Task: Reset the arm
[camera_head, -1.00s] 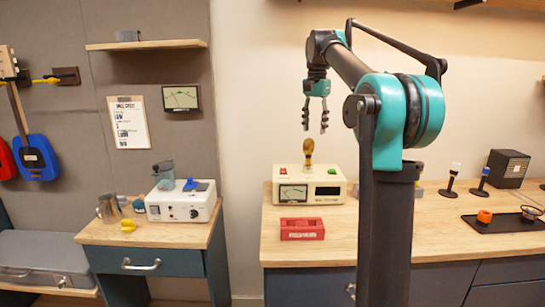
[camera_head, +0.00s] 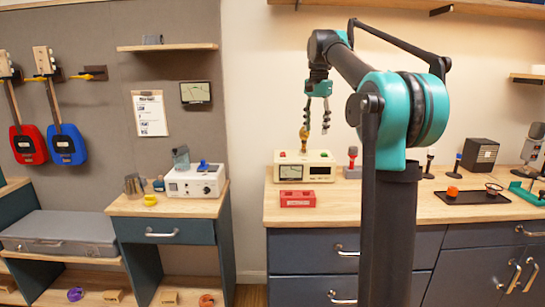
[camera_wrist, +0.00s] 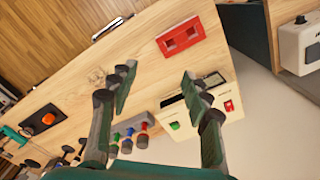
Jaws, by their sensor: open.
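My gripper (camera_head: 317,118) hangs from my raised arm in the head view, with its fingers apart and nothing between them. It is above and in front of the cream meter box (camera_head: 305,168) on the right bench. In the wrist view my open gripper (camera_wrist: 158,82) shows both fingers, apart from everything. The cream box (camera_wrist: 205,95) lies beyond the finger on the right, partly covered by it. The red tray (camera_wrist: 181,38) shows clear of the fingers. A tan-handled thing (camera_head: 304,138) stands at the box in the head view.
The right bench (camera_head: 350,212) also holds a red block-like tray (camera_head: 297,199), a black tray (camera_head: 472,198) and a dark speaker box (camera_head: 480,155). A side desk (camera_head: 170,208) with a white device (camera_head: 195,180) stands left. Wall shelves are overhead. A floor gap separates desk and bench.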

